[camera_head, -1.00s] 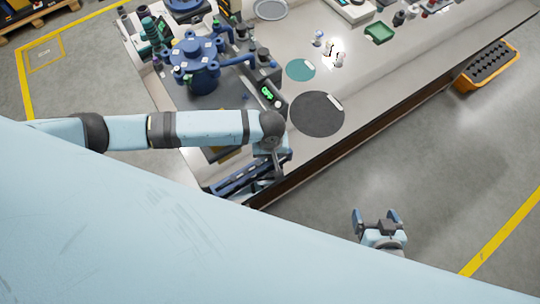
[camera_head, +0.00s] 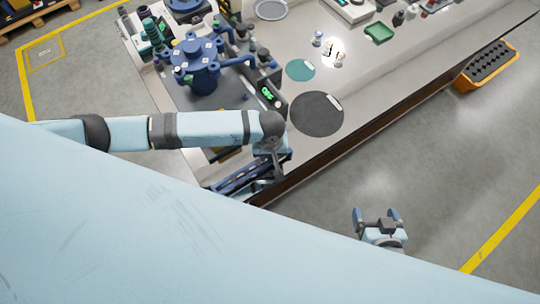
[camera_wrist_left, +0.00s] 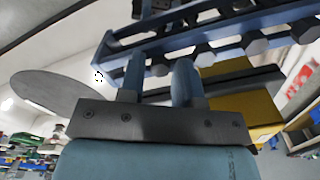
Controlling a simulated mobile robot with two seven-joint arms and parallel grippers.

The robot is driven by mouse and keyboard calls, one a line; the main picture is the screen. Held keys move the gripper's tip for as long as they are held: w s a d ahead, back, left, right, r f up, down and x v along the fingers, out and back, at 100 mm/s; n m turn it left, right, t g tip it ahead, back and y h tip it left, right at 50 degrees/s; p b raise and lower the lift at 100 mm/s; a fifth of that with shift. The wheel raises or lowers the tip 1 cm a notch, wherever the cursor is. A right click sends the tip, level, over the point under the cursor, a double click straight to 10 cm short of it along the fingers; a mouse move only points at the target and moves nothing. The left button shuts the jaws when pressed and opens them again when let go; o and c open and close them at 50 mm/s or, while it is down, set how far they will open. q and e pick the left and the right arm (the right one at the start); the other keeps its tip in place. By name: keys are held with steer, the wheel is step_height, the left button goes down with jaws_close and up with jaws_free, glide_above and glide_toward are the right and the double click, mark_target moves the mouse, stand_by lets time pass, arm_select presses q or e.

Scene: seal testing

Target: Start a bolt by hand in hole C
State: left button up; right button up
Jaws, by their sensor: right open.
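A blue rack (camera_head: 235,177) stands at the front edge of the bench. In the left wrist view the rack (camera_wrist_left: 215,38) holds a row of grey hex-headed bolts (camera_wrist_left: 254,45). My left gripper (camera_head: 268,178) is at the rack. Its two fingers (camera_wrist_left: 160,62) stand apart with a bolt head between them; whether they grip it is unclear. A blue flanged vessel (camera_head: 196,66) stands on the bench, up and left of my left gripper. Hole C cannot be made out. My right gripper (camera_head: 377,217) is open and empty, over the floor in front of the bench.
A dark round mat (camera_head: 316,115) and a smaller teal disc (camera_head: 300,70) lie on the bench right of a green-lit display (camera_head: 267,92). A green tray (camera_head: 379,32) lies further back. An orange crate (camera_head: 487,66) sits beyond the bench edge.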

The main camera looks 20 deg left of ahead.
arm_select(q)
jaws_close()
steer(key=shift+r+p, duration=1)
steer(key=shift+p, duration=0.2)
steer(key=shift+r+p, duration=0.85)
steer(key=shift+p, duration=0.2)
step_height(320, 180, up, 3)
steer(key=p, duration=0.4)
steer(key=shift+r, duration=0.15)
